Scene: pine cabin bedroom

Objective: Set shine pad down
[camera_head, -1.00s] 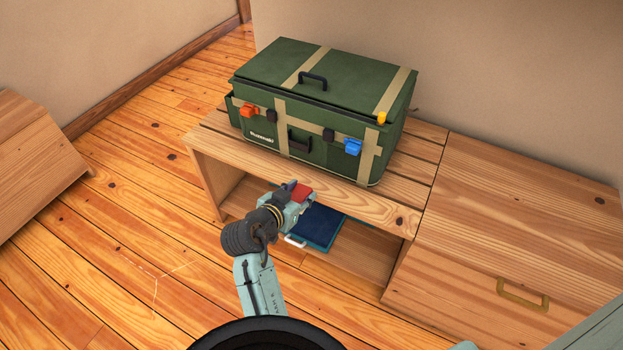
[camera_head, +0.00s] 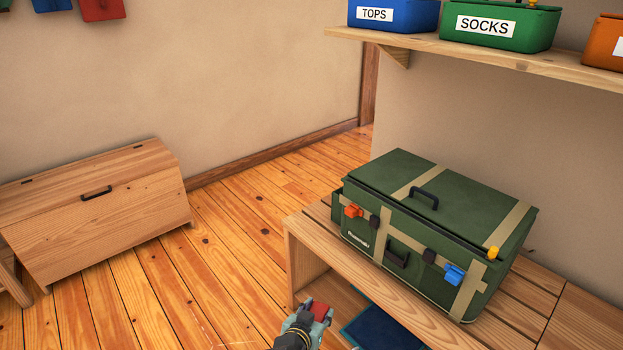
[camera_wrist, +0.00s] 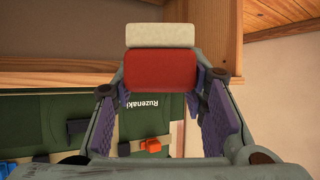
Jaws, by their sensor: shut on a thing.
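The shine pad is a red block with a cream layer, and it sits between the fingers in the wrist view (camera_wrist: 160,70). Its red part also shows at the bottom of the head view (camera_head: 320,310). My gripper (camera_head: 314,316) is shut on it and holds it near the front left of the slatted wooden bench (camera_head: 420,310). I cannot tell whether the pad touches anything besides the fingers. In the wrist view, my gripper's fingers (camera_wrist: 162,88) stand on both sides of the red part. Most of my arm is cut off below the head view.
A green trunk (camera_head: 410,215) with coloured latches stands on the bench. A dark blue item (camera_head: 385,330) lies on the bench's lower shelf. A wall shelf (camera_head: 480,55) holds labelled bins. A wooden chest (camera_head: 100,215) stands at left. The floor between is clear.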

